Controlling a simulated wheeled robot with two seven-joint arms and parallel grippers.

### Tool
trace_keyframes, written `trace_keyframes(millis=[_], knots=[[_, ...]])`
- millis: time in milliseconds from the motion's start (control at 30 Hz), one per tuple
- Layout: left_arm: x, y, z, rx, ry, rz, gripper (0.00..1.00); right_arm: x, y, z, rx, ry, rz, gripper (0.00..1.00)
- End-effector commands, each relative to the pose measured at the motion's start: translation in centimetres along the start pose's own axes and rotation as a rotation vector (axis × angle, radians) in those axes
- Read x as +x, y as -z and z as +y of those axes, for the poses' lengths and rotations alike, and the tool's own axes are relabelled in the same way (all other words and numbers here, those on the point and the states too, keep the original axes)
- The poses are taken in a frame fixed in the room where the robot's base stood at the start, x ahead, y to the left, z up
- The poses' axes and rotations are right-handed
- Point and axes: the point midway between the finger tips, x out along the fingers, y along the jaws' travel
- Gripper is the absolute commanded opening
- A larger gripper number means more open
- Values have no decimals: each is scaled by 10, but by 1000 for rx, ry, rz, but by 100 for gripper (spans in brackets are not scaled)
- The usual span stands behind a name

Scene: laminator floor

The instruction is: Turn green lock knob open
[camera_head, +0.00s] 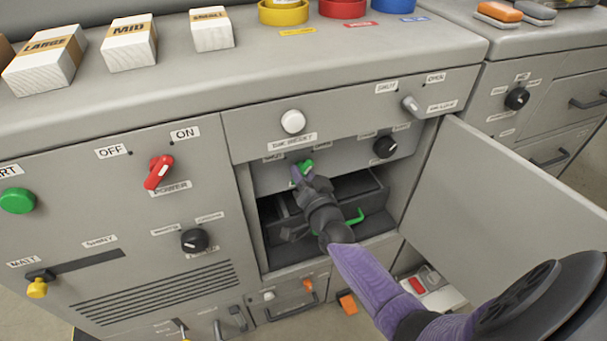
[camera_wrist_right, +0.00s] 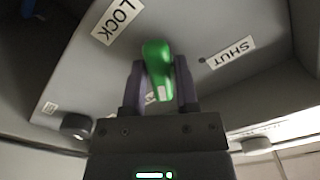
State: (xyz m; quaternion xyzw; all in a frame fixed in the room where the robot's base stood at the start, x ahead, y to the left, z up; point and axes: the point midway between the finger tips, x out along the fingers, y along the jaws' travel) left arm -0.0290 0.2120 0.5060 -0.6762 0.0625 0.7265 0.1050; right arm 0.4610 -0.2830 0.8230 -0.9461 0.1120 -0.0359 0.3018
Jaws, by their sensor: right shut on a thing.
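The green lock knob (camera_head: 306,166) is on the grey panel inside the open compartment, partly hidden behind my right gripper (camera_head: 302,178). In the right wrist view the green knob (camera_wrist_right: 157,70) stands between the two fingers of my right gripper (camera_wrist_right: 160,85), which is shut on it. A "LOCK" label (camera_wrist_right: 117,20) is at upper left of the knob there, and a "SHUT" label (camera_wrist_right: 231,53) is to its right. My left gripper is not in view.
An open grey door (camera_head: 500,200) stands to the right of my arm. A black knob (camera_head: 386,147) is right of the green knob. A dark drawer with a green handle (camera_head: 354,217) lies below. A red power knob (camera_head: 158,172) is at left.

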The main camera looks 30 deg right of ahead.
Motion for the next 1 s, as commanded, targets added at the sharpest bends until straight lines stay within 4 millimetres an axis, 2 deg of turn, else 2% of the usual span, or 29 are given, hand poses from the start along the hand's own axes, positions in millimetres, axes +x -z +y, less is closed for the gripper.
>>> trace_keyframes(millis=[400,933,967,1000], knots=[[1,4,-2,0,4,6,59,-1,-1,0,162,-2,-4,0],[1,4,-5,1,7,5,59,-1,-2,0,184,-2,-4,0],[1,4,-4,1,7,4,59,-1,-2,0,184,-2,-4,40],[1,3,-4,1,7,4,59,-1,-2,0,184,-2,-4,48]])
